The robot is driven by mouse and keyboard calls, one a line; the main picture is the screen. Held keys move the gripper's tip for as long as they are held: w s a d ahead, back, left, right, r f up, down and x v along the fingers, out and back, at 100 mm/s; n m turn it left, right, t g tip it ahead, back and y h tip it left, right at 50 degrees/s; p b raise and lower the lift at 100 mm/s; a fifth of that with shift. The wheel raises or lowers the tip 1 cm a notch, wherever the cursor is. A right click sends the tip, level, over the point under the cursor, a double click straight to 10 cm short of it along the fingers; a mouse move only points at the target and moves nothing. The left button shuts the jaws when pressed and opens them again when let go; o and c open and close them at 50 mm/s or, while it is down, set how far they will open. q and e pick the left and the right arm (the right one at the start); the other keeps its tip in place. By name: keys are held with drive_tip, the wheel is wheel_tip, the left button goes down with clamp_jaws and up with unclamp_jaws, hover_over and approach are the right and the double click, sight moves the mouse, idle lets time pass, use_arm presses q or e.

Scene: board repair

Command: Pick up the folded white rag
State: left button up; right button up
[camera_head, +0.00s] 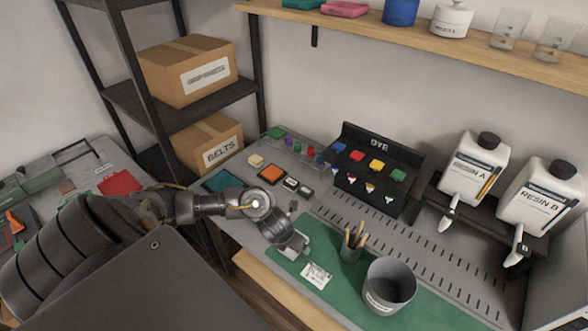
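I cannot clearly make out a folded white rag in this view. A flat white piece with dark printed marks (317,275) lies on the green mat (430,308); it looks like a card or label. My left arm comes in from the left, and my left gripper (300,245) points down over the back left edge of the green mat, a little behind the white piece. The gripper is small and seen from behind, so its fingers and anything between them are hidden. My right gripper is not in view.
A black DYE rack (375,168) stands behind. Resin A (476,170) and Resin B (541,198) jugs are at right. Shelves with boxes stand at left.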

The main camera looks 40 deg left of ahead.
use_arm(q)
drive_tip(key=shift+f, duration=0.2)
idle(0.3)
drive_tip(key=c, duration=1.1)
